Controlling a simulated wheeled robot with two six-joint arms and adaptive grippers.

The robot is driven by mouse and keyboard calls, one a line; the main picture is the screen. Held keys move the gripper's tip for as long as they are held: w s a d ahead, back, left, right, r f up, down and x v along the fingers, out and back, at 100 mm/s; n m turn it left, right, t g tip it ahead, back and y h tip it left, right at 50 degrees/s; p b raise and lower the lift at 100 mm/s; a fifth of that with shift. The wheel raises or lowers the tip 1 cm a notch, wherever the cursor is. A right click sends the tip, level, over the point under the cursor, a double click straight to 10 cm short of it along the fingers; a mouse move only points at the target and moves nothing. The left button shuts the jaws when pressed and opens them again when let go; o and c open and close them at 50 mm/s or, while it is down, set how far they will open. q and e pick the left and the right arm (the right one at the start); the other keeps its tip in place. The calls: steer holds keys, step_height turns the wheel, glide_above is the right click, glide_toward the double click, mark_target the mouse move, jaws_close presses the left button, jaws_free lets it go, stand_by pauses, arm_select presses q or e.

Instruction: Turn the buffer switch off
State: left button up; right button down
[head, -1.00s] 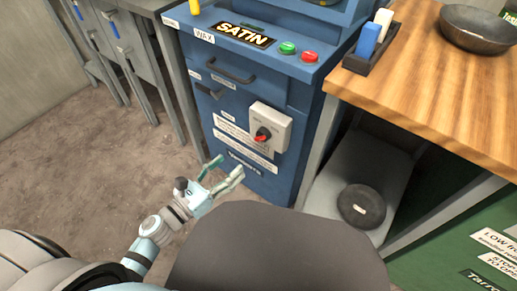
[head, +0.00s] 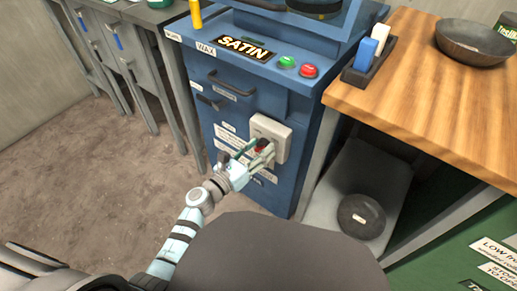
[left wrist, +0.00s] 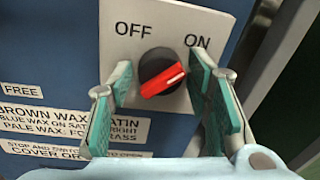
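The buffer switch is a white box (head: 270,128) on the blue cabinet front, with OFF and ON printed on its face. Its black round knob (left wrist: 157,66) carries a red handle (left wrist: 163,80), which slants up to the right, toward ON. My left gripper (head: 256,150) is at the switch in the head view and partly covers the knob. In the left wrist view, the left gripper (left wrist: 160,68) is open, with one teal-padded finger on each side of the knob. Gaps show between the fingers and the knob. My right gripper is in neither view.
Green and red buttons (head: 298,67) sit on the cabinet top above the switch. A wooden worktop (head: 430,110) with a dark bowl (head: 475,42) stands at right. A dark round object (head: 361,216) lies on the grey shelf below. The floor left of the cabinet is clear.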

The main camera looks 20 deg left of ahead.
arm_select(q)
steer(key=c, duration=0.7)
steer(key=shift+o, duration=0.2)
